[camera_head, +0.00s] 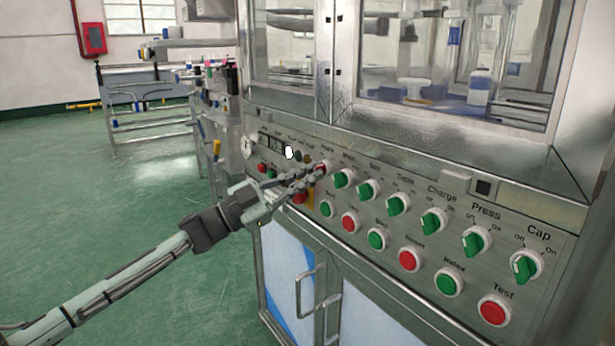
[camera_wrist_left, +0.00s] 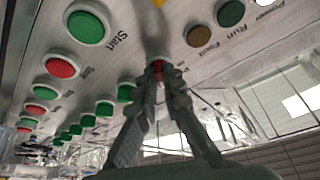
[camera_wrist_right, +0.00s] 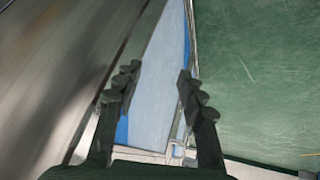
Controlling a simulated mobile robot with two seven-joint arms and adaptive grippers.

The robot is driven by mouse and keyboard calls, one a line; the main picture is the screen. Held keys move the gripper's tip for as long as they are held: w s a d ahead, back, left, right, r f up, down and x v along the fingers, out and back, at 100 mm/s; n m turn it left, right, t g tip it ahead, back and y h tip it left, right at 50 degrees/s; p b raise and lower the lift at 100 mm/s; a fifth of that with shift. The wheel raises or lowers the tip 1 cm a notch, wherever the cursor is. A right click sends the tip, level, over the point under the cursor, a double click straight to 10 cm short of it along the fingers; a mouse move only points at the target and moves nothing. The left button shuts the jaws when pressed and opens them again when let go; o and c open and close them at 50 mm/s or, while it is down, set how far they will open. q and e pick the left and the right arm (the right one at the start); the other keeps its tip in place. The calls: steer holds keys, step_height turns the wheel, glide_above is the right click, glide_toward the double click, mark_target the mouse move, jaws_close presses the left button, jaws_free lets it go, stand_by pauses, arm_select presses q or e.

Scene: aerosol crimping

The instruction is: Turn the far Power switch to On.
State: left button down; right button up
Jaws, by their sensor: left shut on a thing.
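The far Power switch is a red knob (camera_head: 322,168) at the far end of the upper row on the sloped metal panel. My left gripper (camera_head: 317,174) reaches it from the left and is shut on it. In the left wrist view, the red knob (camera_wrist_left: 157,66) shows between the two fingertips (camera_wrist_left: 158,77). The fingers cover much of it, so I cannot tell its setting. My right gripper (camera_wrist_right: 158,82) is open with nothing between its fingers, below the panel near the cabinet door; it is out of the head view.
Several green knobs (camera_head: 396,204) continue the row to the right. Red and green push buttons (camera_head: 411,258) sit below them. Indicator lamps (camera_wrist_left: 231,13) are near the gripped knob. Cabinet door handles (camera_head: 305,300) stick out below. The green floor (camera_head: 110,220) at left is clear.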

stand_by(0.4)
arm_select(q)
steer(key=c, duration=1.7)
jaws_free()
steer(key=v, duration=1.2)
